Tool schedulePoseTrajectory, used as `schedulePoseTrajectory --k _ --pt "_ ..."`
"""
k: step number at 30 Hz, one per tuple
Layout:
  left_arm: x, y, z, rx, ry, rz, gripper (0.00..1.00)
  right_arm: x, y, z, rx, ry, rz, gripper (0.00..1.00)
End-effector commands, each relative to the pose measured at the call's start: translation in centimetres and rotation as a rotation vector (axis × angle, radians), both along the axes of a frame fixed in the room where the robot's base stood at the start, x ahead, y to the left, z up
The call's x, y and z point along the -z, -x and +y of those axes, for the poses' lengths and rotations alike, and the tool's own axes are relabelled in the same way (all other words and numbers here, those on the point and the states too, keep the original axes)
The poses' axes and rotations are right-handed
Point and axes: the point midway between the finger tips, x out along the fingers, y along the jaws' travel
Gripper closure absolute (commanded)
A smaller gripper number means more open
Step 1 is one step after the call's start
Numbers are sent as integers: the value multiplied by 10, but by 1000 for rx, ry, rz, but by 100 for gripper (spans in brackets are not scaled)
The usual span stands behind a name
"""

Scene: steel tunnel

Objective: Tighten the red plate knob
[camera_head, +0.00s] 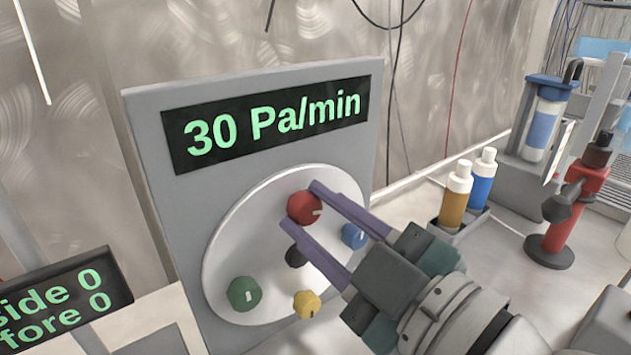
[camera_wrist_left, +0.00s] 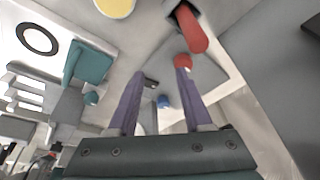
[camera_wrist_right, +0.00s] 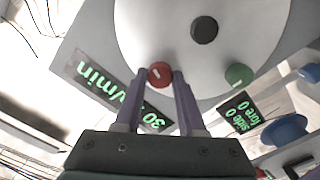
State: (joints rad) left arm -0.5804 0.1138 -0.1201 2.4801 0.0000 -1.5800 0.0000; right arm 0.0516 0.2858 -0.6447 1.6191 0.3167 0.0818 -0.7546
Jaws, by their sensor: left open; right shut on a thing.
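The red knob (camera_head: 304,207) sits at the top of a round white plate (camera_head: 225,240) on a grey panel. Its pale mark points to the right in the head view. My right gripper (camera_head: 298,204) reaches in from the lower right, with its purple fingers on either side of the red knob. In the right wrist view, the red knob (camera_wrist_right: 161,74) lies between the fingertips of the right gripper (camera_wrist_right: 163,74). My left gripper (camera_wrist_left: 155,72) shows only in its own wrist view, with its fingers apart and nothing held between them.
The plate also carries green (camera_head: 244,293), yellow (camera_head: 306,304), blue (camera_head: 354,236) and black (camera_head: 295,257) knobs. A display (camera_head: 268,120) above reads "30 Pa/min". Brown (camera_head: 456,195) and blue (camera_head: 483,180) bottles and a red stand (camera_head: 560,225) are at the right.

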Motion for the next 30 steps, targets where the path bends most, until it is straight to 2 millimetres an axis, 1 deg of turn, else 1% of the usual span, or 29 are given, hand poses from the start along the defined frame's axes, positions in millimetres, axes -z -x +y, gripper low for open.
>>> schedulePoseTrajectory --k 5,11,30 --pt "-2 0 1 3 -4 0 50 0 0 0 0 -32 25 100" --pt "-5 0 2 6 -9 0 50 -1 0 0 0 -126 92 100" --pt "-14 0 2 5 -8 0 50 0 -1 -1 0 -606 442 100"
